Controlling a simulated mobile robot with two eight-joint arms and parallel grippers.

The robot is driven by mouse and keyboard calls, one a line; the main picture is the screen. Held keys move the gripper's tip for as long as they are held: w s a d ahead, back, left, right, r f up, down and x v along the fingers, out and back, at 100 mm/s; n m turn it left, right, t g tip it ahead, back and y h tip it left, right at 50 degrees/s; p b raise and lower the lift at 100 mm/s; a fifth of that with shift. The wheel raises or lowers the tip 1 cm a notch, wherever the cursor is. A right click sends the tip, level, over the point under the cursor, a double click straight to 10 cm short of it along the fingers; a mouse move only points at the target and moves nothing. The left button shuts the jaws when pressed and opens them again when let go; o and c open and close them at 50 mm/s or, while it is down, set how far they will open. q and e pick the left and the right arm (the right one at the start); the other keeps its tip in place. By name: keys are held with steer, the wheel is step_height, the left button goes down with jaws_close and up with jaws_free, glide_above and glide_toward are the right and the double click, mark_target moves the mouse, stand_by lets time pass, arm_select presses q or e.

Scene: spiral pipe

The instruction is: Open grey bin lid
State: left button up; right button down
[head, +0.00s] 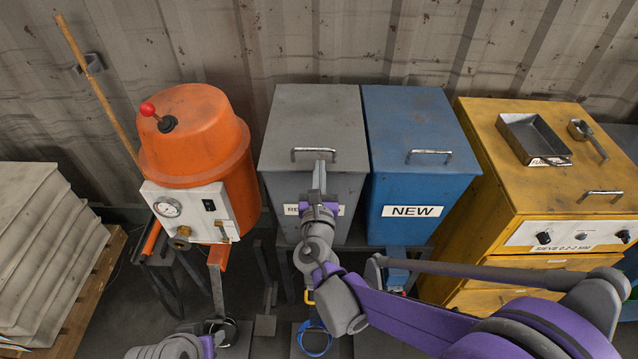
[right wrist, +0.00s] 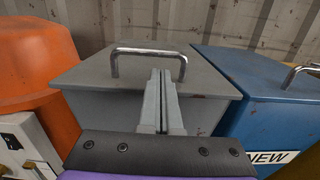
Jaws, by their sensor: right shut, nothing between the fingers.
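The grey bin (head: 273,187) stands against the back wall with its flat grey lid (head: 315,118) down. A metal bar handle (head: 300,152) sits at the lid's front edge. My right gripper (head: 319,166) is in front of the bin, its fingertips close to the handle. In the right wrist view, the gripper (right wrist: 160,75) is shut and empty, and its tips overlap the lid just below the handle (right wrist: 125,52). I cannot tell whether they touch it. My right arm hides part of the bin's label. Part of my left arm shows at the bottom left; its gripper is not clearly visible.
The blue bin (head: 420,130) marked NEW stands close on the right. An orange tank (head: 200,130) with a gauge panel stands on the left. A yellow cabinet (head: 530,190) with a metal tray (head: 533,138) is further right. Stacked grey bags (head: 40,230) are far left.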

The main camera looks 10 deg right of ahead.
arm_select(q)
steer(key=shift+r, duration=0.1)
arm_select(e)
steer(key=shift+x, duration=0.9)
